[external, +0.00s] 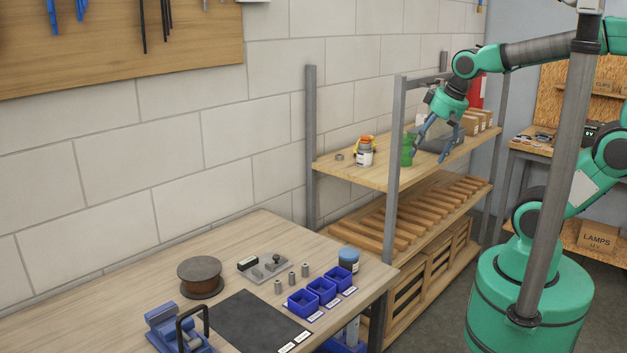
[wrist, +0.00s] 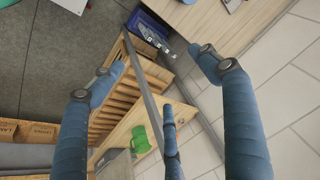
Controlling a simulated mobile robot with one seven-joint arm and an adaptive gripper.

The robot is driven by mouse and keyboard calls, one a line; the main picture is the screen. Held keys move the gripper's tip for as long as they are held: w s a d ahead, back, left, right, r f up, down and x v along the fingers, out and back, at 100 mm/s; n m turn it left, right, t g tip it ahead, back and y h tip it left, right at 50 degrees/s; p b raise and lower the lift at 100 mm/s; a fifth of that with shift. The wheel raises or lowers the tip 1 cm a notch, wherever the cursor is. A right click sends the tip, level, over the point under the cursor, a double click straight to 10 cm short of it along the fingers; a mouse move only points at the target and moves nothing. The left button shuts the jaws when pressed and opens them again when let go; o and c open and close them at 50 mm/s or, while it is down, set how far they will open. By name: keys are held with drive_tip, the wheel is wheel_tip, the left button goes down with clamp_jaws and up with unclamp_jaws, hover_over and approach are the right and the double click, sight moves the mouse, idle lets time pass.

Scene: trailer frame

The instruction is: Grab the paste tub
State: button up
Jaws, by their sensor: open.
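A small white tub with a dark label (external: 364,158) stands upright on the upper shelf board, with orange and yellow items at its top. A jar with a blue lid (external: 348,260) stands at the back right of the near workbench. I cannot tell for sure which one is the paste tub. My gripper (external: 431,149) is open and empty above the upper shelf, right of the white tub and close to a green container (external: 407,150). In the wrist view, its fingers (wrist: 155,62) are spread, and the green container (wrist: 140,140) shows low between them.
A grey metal post (external: 394,150) rises at the shelf's front. Cardboard boxes (external: 478,120) and a dark grey item (external: 438,143) stand farther along the board. A small ring (external: 339,156) lies left of the white tub. Blue bins (external: 321,291) sit on the workbench.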

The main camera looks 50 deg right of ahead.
drive_tip(key=w+a+f+m+g, duration=0.1)
drive_tip(key=w+a+f+m, duration=0.1)
drive_tip(key=w+a+f, duration=0.3)
drive_tip(key=m+g+p, duration=0.2)
drive_tip(key=m+g, duration=0.1)
drive_tip(key=m, duration=0.2)
hover_over(349, 252)
wheel_tip(349, 252, down, 17)
drive_tip(key=shift+a+f, duration=0.1)
drive_tip(key=shift+a, duration=0.15)
drive_tip(key=shift+f, duration=0.1)
drive_tip(key=shift+f+b, duration=0.8)
drive_tip(key=shift+f, duration=3.35)
drive_tip(key=shift+f, duration=0.1)
drive_tip(key=shift+d+f+b, duration=0.2)
drive_tip(key=shift+f+b, duration=0.3)
drive_tip(key=shift+f, duration=2.05)
